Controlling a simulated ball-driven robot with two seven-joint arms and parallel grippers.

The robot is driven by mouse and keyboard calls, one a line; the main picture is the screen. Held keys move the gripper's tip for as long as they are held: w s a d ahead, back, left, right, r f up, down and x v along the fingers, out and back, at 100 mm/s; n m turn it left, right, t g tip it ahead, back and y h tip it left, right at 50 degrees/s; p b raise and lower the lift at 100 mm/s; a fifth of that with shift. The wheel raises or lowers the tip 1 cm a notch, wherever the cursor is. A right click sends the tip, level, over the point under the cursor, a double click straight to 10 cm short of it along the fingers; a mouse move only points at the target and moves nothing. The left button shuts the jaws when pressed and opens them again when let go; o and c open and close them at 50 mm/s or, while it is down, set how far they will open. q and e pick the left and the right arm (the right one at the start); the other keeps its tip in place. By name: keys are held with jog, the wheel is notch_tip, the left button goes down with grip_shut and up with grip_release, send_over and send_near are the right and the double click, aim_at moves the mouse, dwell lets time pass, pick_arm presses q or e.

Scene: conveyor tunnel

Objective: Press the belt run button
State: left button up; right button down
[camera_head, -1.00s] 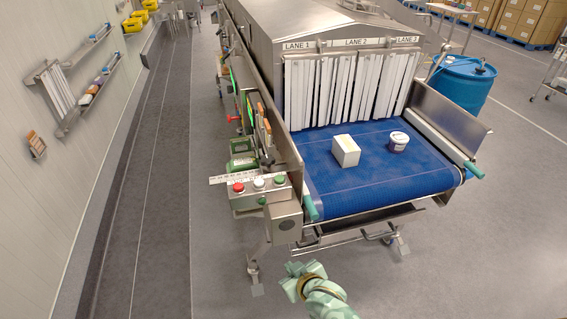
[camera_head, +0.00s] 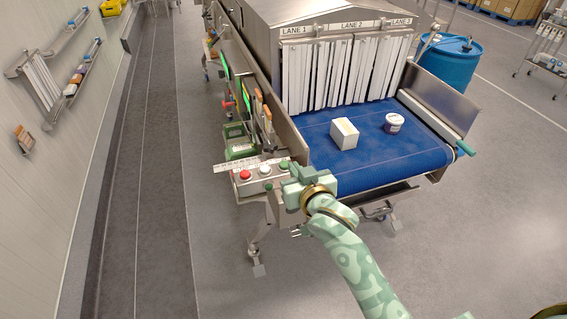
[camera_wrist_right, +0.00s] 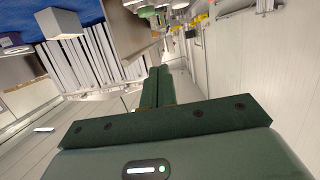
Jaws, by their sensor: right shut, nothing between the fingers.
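The button box (camera_head: 254,186) stands at the near left corner of the conveyor. A red button (camera_head: 245,175), a white button (camera_head: 265,170) and a green button (camera_head: 281,167) sit in a row on its top. My right gripper (camera_head: 286,184) is beside the right end of the box, close to the green button. I cannot tell whether it touches. In the right wrist view its dark green fingers (camera_wrist_right: 158,86) are shut together with nothing between them. Small round green shapes show past the fingers at the top, too small to name. My left gripper is out of view.
A white carton (camera_head: 344,134) and a small tub (camera_head: 394,123) stand on the blue belt (camera_head: 390,155) before the strip curtain (camera_head: 340,75). A green bin (camera_head: 237,136) sits behind the buttons. A blue drum (camera_head: 447,64) stands at the right. The floor in front is clear.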

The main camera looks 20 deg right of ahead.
send_over(283, 172)
notch_tip(283, 172, down, 2)
jog(key=shift+w+d+f+b, duration=0.1)
jog(key=shift+w+f+b, duration=0.1)
jog(key=shift+b, duration=0.2)
notch_tip(283, 172, down, 3)
jog(key=shift+s+r, duration=0.1)
jog(key=shift+r, duration=0.05)
jog(key=shift+s+f+b, duration=0.1)
jog(key=shift+f+b, duration=0.2)
jog(key=shift+f, duration=0.35)
